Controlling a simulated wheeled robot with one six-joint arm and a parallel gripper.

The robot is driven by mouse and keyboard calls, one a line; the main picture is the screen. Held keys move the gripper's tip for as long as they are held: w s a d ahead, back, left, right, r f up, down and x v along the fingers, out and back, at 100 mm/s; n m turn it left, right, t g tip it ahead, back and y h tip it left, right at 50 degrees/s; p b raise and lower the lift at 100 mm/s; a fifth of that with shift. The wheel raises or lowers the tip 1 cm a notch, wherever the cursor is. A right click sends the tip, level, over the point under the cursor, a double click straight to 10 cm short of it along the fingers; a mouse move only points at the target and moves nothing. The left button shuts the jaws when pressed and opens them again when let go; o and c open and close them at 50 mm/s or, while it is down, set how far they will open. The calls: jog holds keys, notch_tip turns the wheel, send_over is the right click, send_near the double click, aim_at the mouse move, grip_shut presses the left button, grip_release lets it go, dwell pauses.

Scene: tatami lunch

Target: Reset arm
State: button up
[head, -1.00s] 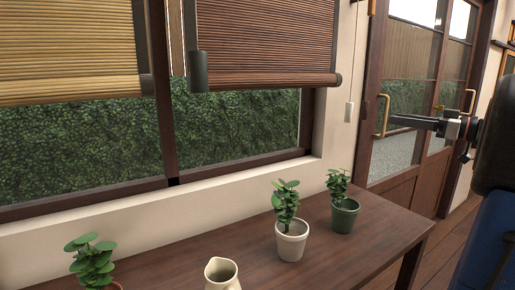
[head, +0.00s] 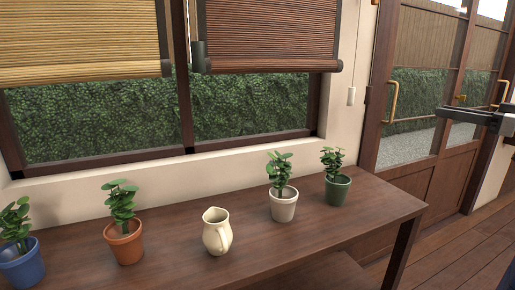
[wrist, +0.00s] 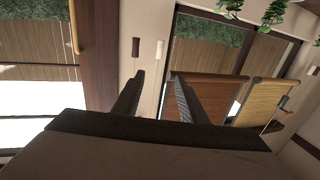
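My gripper (wrist: 157,100) shows in the wrist view with its two dark fingers apart and nothing between them. In the head view, a dark part of my arm (head: 480,117) reaches in from the right edge, in front of the sliding doors and clear of the table; the fingertips are not clear there.
A dark wooden table (head: 330,228) stands under the window. On it are a blue pot (head: 22,268), an orange pot (head: 125,246), a cream pitcher (head: 215,235), a white pot (head: 283,207) and a green pot (head: 337,192), the pots with plants. Wooden floor (head: 455,255) at right is clear.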

jog(key=s+a+f+m+g+h, duration=0.15)
jog(key=s+a+f+g, duration=0.25)
jog(key=a+f, duration=0.65)
jog(key=s+a+f+m+g+h, duration=0.1)
jog(key=s+a+f+m+g, duration=0.4)
jog(key=a, duration=1)
jog(key=s+a+f+g+h, duration=0.1)
jog(key=s+a+f+h, duration=0.2)
jog(key=s+f+h, duration=0.5)
jog(key=s+f, duration=0.8)
jog(key=f, duration=0.2)
jog(key=shift+s+f, duration=0.15)
jog(key=shift+s, duration=0.15)
jog(key=shift+m, duration=0.25)
jog(key=shift+c, duration=0.3)
